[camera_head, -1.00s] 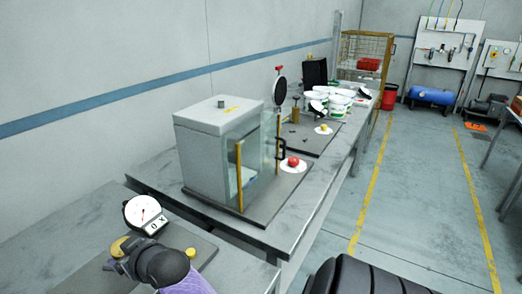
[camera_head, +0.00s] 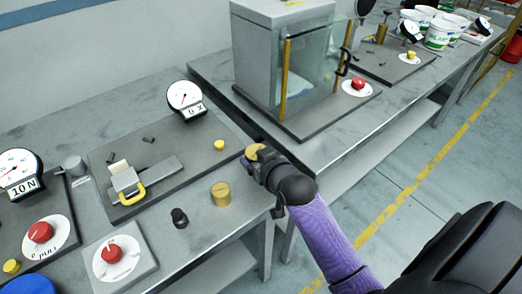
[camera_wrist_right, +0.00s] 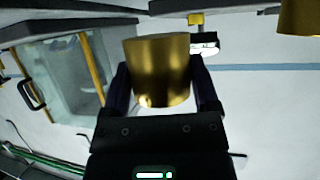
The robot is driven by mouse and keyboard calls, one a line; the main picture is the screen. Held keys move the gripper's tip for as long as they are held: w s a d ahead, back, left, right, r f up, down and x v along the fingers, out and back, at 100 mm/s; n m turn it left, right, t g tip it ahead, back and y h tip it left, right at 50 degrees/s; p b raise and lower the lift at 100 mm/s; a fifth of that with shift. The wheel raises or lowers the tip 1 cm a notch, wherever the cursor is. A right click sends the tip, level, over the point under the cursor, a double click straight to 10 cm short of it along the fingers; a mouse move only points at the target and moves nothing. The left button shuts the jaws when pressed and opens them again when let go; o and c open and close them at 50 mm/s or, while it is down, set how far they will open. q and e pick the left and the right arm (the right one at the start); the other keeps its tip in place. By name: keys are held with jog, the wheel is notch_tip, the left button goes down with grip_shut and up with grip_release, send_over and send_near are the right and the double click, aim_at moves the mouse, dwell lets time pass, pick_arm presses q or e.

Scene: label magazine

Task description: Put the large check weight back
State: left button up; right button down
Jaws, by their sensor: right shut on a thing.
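My right gripper (camera_head: 256,160) is shut on a brass cylinder, a check weight (camera_head: 254,150), at the near bench's right edge. The right wrist view shows this weight (camera_wrist_right: 158,70) between the two fingers of the right gripper (camera_wrist_right: 163,85). Another brass weight (camera_head: 221,194) stands upright on the near bench, left of and nearer than the gripper. I cannot tell for sure which of the two is larger. My left gripper is not in view.
A dial gauge (camera_head: 187,97), a yellow button (camera_head: 219,145) and a yellow-handled fixture (camera_head: 128,186) sit on the near bench. A small black cylinder (camera_head: 180,217) stands by the brass weight. A glass-fronted cabinet (camera_head: 305,65) stands on the far bench.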

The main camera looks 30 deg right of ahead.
notch_tip(320, 180, down, 4)
jog(key=shift+r+b, duration=0.15)
jog(key=shift+b, duration=0.6)
jog(key=shift+r, duration=0.15)
grip_release()
jog(key=p+v, duration=0.4)
jog(key=v, duration=0.8)
jog(key=s+a+f+n+g, duration=0.15)
jog(key=s+f, duration=0.25)
jog(key=f, duration=0.4)
jog(key=s+a+f+g+y, duration=0.1)
jog(key=s+a+f+g, duration=0.15)
jog(key=f, duration=0.55)
jog(key=s+a+f+g, duration=0.1)
jog(key=s+f+g, duration=0.25)
jog(key=f, duration=0.45)
jog(key=s+f+n+g, duration=0.1)
jog(key=s+f, duration=0.3)
jog(key=s, duration=0.4)
jog(key=s+f+n+g, duration=0.1)
jog(key=s+f+g, duration=0.2)
jog(key=s, duration=0.6)
jog(key=shift+s+f+g, duration=0.25)
jog(key=shift+f+g, duration=0.1)
jog(key=shift+f, duration=0.45)
